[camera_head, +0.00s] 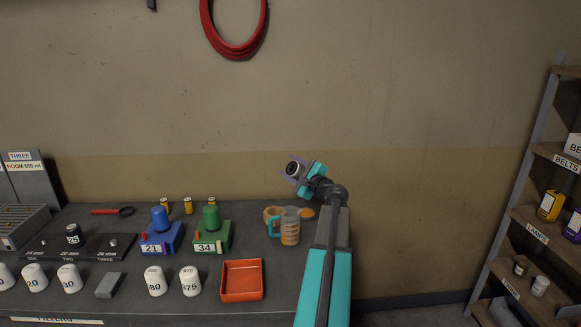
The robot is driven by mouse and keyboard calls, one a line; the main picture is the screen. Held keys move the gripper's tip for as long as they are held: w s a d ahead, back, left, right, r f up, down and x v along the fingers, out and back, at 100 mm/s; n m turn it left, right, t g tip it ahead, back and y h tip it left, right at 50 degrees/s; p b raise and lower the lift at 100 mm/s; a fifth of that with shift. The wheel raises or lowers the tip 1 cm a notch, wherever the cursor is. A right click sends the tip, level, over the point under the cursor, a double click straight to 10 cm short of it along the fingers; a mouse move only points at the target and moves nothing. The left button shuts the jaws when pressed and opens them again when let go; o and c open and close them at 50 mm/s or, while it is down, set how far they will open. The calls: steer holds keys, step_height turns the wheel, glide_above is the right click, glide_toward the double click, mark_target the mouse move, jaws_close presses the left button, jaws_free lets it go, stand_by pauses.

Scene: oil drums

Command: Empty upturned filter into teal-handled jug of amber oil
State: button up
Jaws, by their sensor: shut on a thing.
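My gripper (304,177) is shut on a small filter, raised above the bench's right end. The filter (292,168) shows a dark round end with a pale rim, facing left and toward the camera; it looks tilted, and the jaws hide much of its body. The clear jug (290,232) stands upright on the bench below the gripper. It has a teal handle on its left and amber oil inside. The filter is above the jug and apart from it. Whether anything is in the filter is too small to tell.
The green press marked 34 (211,234) and an orange tray (242,281) are left of the jug. Several white filters (155,281) line the front. A shelf (535,215) stands right.

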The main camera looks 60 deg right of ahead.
steer(key=r+m+p, duration=0.1)
steer(key=p, duration=0.2)
steer(key=shift+a+m, duration=0.15)
steer(key=shift+m, duration=0.25)
steer(key=shift+w+a+r+m+p, duration=0.15)
steer(key=shift+r+m+p, duration=0.15)
steer(key=shift+m+p, duration=0.75)
steer(key=shift+p, duration=0.3)
steer(key=shift+f, duration=0.1)
steer(key=shift+a+r+m+p, duration=0.15)
steer(key=shift+r+m+p, duration=0.25)
steer(key=shift+p, duration=0.3)
steer(key=shift+w+a+r+m+p, duration=0.1)
steer(key=shift+a+r+m+p, duration=0.15)
steer(key=shift+m, duration=0.65)
steer(key=shift+w+a+r+m+p, duration=0.15)
steer(key=shift+m+p, duration=0.15)
steer(key=shift+m, duration=0.55)
